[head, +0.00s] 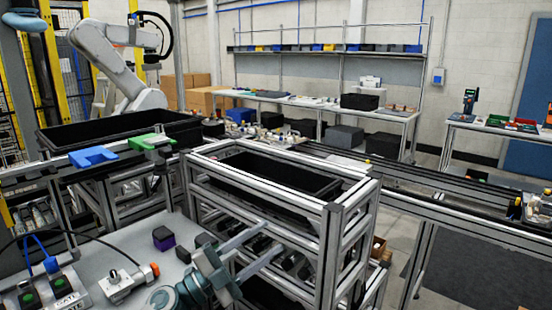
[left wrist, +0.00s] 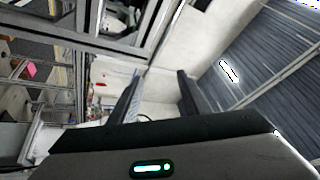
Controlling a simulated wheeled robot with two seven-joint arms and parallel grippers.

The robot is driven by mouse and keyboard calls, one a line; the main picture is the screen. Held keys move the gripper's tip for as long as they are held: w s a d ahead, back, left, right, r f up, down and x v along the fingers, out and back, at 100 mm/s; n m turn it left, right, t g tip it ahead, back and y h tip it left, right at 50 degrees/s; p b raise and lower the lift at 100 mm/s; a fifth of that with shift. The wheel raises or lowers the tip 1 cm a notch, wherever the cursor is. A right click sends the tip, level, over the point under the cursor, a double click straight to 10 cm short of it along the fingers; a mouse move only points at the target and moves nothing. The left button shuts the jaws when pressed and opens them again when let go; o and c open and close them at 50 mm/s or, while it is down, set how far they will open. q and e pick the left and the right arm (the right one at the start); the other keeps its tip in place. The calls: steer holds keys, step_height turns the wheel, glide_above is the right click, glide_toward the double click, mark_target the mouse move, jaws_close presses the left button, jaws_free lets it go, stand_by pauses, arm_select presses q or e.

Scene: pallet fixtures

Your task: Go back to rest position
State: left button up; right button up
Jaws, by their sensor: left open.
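My left gripper (head: 274,236) is low in the middle of the head view, beyond the edge of the grey worktop (head: 110,232). Its two fingers are apart and point up and right towards the metal frame stand (head: 330,235). In the left wrist view the fingers of my left gripper (left wrist: 158,78) are also spread, with nothing between them. Part of the fingers' surroundings is cluttered by frame bars, so I cannot tell how close they are to the stand. My right gripper is not in view.
A black and purple block (head: 163,240) lies on the worktop, left of my gripper. A black bin (head: 275,172) sits in the stand. A blue fixture (head: 93,156) and a green fixture (head: 152,142) lie behind the worktop. A conveyor (head: 440,190) runs right.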

arm_select(q)
steer(key=s+a+f+n+t+y, duration=0.2)
steer(key=s+a+f+n+y, duration=0.3)
steer(key=a+f+n+y, duration=0.6)
steer(key=s+a+f+n+t+y, duration=0.1)
steer(key=s+a+f+n+y, duration=0.6)
steer(key=f+n, duration=0.4)
steer(key=s+a+f+g, duration=0.1)
steer(key=s+f+g, duration=0.6)
steer(key=s, duration=0.7)
steer(key=s+a+f+g, duration=0.1)
steer(key=s+f+g, duration=0.3)
steer(key=s+f, duration=0.8)
step_height(320, 180, down, 22)
steer(key=d, duration=0.2)
steer(key=s+a+f, duration=0.2)
steer(key=s+f, duration=1.2)
steer(key=f, duration=0.5)
steer(key=shift+s+m, duration=0.3)
steer(key=shift+s, duration=0.05)
